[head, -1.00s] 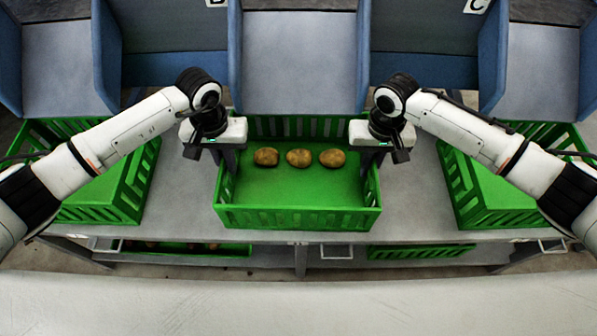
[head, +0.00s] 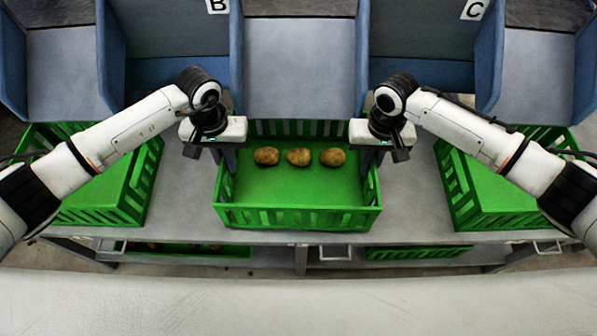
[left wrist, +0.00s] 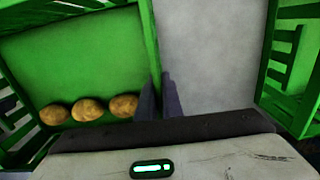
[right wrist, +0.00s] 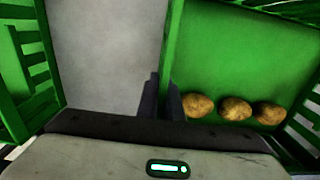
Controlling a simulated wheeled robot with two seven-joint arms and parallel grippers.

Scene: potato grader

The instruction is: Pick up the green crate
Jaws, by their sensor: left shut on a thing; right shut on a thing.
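The green crate (head: 298,217) is in the middle of the head view, upright, with three potatoes (head: 298,157) in a row on its floor toward the back. My left gripper (head: 229,158) is shut on its left side wall and my right gripper (head: 369,158) on its right side wall. In the left wrist view the fingers (left wrist: 160,98) straddle the crate's wall (left wrist: 149,45). The right wrist view shows the same of the right fingers (right wrist: 163,97) and wall (right wrist: 173,45). The exact gap under the crate is hidden.
Similar green crates stand to the left (head: 100,215) and right (head: 495,220) on the grey bench (head: 410,205), with bare bench between. Blue-sided chutes (head: 300,65) rise behind. More crates (head: 420,252) sit on a lower shelf. A pale surface (head: 300,300) lies in front.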

